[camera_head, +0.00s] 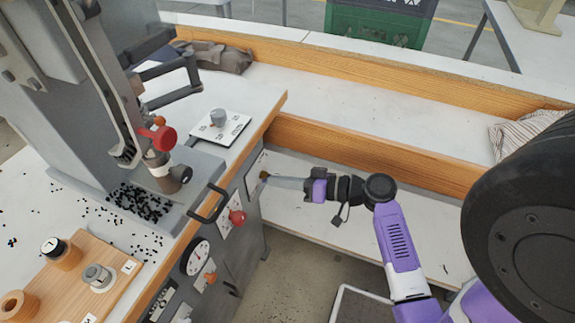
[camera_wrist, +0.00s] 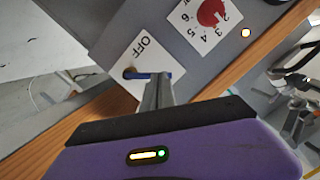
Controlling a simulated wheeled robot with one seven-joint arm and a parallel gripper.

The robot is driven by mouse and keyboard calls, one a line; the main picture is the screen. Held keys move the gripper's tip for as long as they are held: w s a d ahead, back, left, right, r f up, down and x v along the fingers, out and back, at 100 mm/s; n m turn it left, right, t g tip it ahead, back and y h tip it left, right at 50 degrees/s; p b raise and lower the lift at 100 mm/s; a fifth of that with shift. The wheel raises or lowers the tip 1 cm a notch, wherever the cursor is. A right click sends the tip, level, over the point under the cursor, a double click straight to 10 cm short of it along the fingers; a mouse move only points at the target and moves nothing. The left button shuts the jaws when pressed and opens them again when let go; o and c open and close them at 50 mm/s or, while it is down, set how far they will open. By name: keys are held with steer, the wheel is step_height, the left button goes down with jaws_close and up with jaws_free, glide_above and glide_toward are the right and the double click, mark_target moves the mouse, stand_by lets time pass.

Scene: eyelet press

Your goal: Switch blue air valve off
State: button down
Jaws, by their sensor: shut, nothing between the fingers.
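The blue air valve's lever (camera_wrist: 134,75) shows in the wrist view as a short blue bar across the front of my fingertips. It sits on a white plate (camera_wrist: 118,82) marked OFF, on the grey front panel of the press. My gripper (camera_wrist: 160,82) is shut, with its fingertips at the lever and hiding part of it. I cannot tell whether they touch. In the head view my gripper (camera_head: 267,179) reaches in from the right to the panel, at the valve's plate (camera_head: 256,166). The blue lever cannot be made out there.
A red knob (camera_head: 237,217) on a numbered dial sits beside the valve. A round gauge (camera_head: 197,257), an orange-red knob (camera_head: 210,277) and a black handle (camera_head: 208,204) are nearby. A wooden rail (camera_head: 380,152) runs behind my arm. Open floor (camera_head: 290,260) lies below my gripper.

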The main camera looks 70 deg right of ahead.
steer(key=shift+a+f+n+b, duration=0.6)
steer(key=shift+n+b, duration=0.6)
steer(key=shift+b, duration=0.8)
steer(key=shift+a+f+n+h+b, duration=0.2)
steer(key=shift+f+n+h+b, duration=0.3)
steer(key=shift+b, duration=0.65)
steer(key=shift+a+f+n+h+b, duration=0.1)
steer(key=shift+a+n+h+b, duration=0.1)
steer(key=shift+n+b, duration=0.7)
steer(key=shift+d, duration=0.1)
